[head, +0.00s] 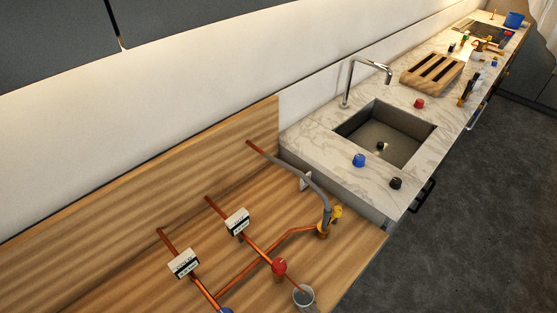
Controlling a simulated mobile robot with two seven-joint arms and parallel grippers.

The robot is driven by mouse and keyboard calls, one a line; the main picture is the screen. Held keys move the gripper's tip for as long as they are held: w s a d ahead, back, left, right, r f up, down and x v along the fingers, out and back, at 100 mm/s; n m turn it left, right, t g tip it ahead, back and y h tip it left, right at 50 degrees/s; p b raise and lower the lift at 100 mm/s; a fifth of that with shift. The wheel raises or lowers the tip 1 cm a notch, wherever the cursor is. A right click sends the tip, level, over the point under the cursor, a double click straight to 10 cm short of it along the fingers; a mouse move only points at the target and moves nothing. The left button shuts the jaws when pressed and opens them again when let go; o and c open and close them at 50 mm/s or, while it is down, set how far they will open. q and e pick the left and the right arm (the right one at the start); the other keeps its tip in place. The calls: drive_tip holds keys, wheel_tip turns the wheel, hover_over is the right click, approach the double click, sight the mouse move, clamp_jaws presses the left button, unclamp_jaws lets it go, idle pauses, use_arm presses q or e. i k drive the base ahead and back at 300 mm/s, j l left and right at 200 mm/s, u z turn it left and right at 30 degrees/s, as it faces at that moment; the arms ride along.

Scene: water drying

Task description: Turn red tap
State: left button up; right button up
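A red tap knob (279,266) sits on a copper pipe (258,245) on the wooden board at the lower middle of the head view. A second red knob (419,104) stands on the marble counter behind the sink. Neither of my grippers is in view, so nothing is seen touching either red knob.
A blue knob (227,310) shows at the bottom edge. White labels (183,263) sit on the pipes. A grey cup (303,296) stands near the red tap. The sink (399,142), blue knob (359,160) and black knob (395,183) are on the counter. Dark floor at right is clear.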

sight(419, 103)
drive_tip(key=k, duration=0.4)
drive_tip(key=i+j+z, duration=0.15)
drive_tip(key=i+z, duration=0.25)
drive_tip(key=i+j+z, duration=0.3)
drive_tip(key=i+z, duration=0.15)
